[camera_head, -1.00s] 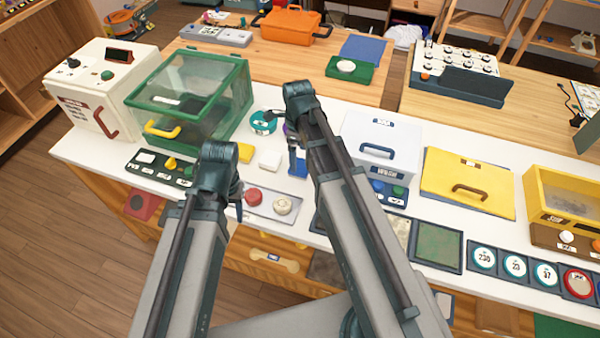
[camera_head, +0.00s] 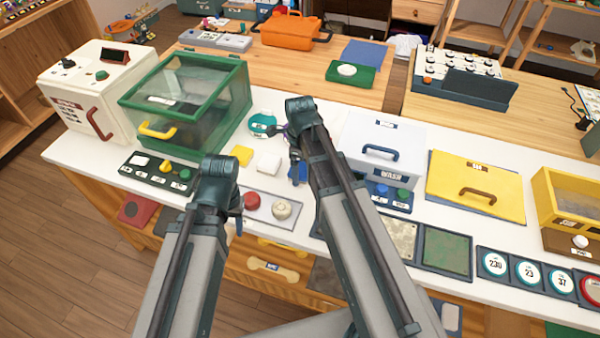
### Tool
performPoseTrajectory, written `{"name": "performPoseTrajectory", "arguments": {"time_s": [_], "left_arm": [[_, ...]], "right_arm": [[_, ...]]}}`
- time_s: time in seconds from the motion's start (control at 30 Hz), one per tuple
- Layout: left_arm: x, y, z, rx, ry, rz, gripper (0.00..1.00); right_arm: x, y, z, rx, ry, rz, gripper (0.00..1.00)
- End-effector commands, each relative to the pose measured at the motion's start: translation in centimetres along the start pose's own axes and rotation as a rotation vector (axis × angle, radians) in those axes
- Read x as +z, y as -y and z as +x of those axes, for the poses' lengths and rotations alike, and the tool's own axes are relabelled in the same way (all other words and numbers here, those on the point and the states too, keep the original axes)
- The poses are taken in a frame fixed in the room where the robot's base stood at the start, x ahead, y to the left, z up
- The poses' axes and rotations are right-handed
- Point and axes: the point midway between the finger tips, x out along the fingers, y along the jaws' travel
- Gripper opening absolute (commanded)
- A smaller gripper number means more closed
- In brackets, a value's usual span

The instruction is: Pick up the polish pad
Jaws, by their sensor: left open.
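A red round pad (camera_head: 251,201) and a cream round pad (camera_head: 282,209) sit on a grey tray (camera_head: 267,218) near the front edge of the white counter. A yellow block (camera_head: 242,155) and a white block (camera_head: 268,163) lie just behind them. I cannot tell for sure which of these is the polish pad. My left gripper (camera_head: 237,222) is open, left of the tray and mostly hidden behind my own arm. My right gripper (camera_head: 295,165) is over the counter, right of the white block and beside a blue item (camera_head: 299,174); its fingers are too small to read.
A green-framed glass box (camera_head: 190,100) and a white machine (camera_head: 95,90) stand at left. A button panel (camera_head: 150,172) lies in front. A white box (camera_head: 380,145), yellow case (camera_head: 474,185) and dark-framed pads (camera_head: 445,252) fill the right. A teal round item (camera_head: 262,122) lies behind the blocks.

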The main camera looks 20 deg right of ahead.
Motion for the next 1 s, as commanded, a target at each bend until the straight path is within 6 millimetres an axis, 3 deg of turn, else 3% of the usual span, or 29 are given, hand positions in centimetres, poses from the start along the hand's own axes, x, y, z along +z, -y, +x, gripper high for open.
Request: {"name": "performPoseTrajectory", "arguments": {"time_s": [0.03,0.37,0.73,1.0], "left_arm": [[0.0,0.0,0.0,0.0,0.0,0.0,0.5],[0.0,0.0,0.0,0.0,0.0,0.0,0.5],[0.0,0.1,-0.6,0.0,0.0,0.0,0.5],[0.2,0.3,-3.5,0.0,0.0,0.0,0.5]], "right_arm": [[0.0,0.0,0.0,0.0,0.0,0.0,0.78],[0.0,0.0,0.0,0.0,0.0,0.0,0.2],[0.0,0.0,-0.6,0.0,0.0,0.0,0.2],[0.0,0.0,-3.5,0.0,0.0,0.0,0.2]]}}
